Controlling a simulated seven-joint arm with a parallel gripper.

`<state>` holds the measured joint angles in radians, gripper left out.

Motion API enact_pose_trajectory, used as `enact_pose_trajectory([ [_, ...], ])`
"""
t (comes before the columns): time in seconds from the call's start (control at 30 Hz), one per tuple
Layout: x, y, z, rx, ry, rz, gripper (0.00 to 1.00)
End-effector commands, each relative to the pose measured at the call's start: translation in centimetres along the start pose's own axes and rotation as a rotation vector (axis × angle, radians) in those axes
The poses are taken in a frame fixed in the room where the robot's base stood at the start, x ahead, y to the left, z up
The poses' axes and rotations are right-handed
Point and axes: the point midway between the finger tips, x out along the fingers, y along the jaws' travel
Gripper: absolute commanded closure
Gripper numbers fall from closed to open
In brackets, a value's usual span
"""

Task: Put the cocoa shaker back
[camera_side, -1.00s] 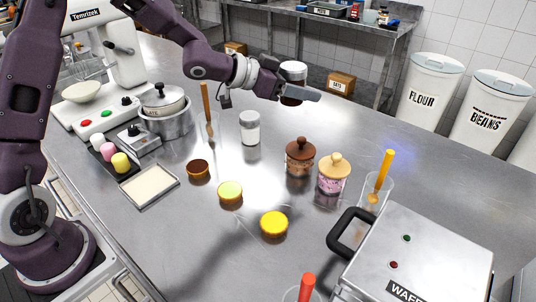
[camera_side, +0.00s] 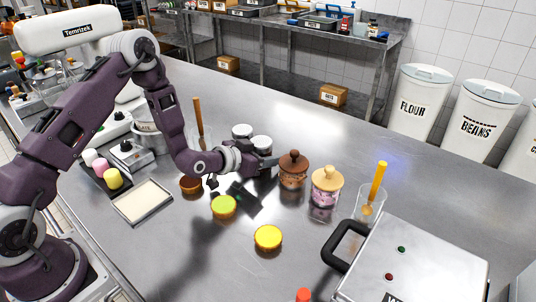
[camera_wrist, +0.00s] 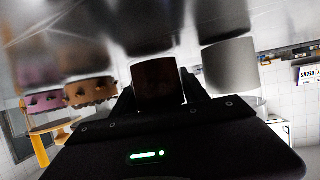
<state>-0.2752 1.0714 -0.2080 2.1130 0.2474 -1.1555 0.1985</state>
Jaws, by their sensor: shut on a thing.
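The cocoa shaker (camera_side: 262,143), with a pale lid, is in my gripper (camera_side: 266,161). My gripper is low over the steel counter and its fingers are shut around the shaker. In the wrist view, the dark brown shaker body (camera_wrist: 157,84) sits between the fingers. The gripper hides its lower part in the side view, so I cannot tell whether its base touches the counter. A similar shaker with white contents (camera_side: 242,131) stands close behind and to the left; it also shows in the wrist view (camera_wrist: 230,66).
A brown-lidded jar (camera_side: 293,171) stands just right of my gripper, with a pink-filled jar (camera_side: 326,187) beyond it. A glass with a brown-handled utensil (camera_side: 199,120) is to the left. Small round cups (camera_side: 223,207) lie in front. The counter behind is clear.

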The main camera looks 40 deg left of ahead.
Motion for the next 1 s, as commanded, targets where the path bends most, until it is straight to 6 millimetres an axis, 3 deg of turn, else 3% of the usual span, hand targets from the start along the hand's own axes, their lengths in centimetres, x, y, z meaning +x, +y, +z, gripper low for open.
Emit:
enact_pose_trajectory([
  [0.27,0.1,0.0,0.2,0.000,0.002,0.000,1.00],
  [0.3,0.1,0.0,0.2,0.000,0.001,0.000,0.44],
  [0.33,0.1,0.0,0.2,0.000,0.001,0.000,0.39],
  [0.67,-0.1,0.0,-0.2,0.000,0.002,0.001,0.39],
  [1.0,-6.6,0.0,-0.1,0.000,-0.001,0.000,0.39],
])
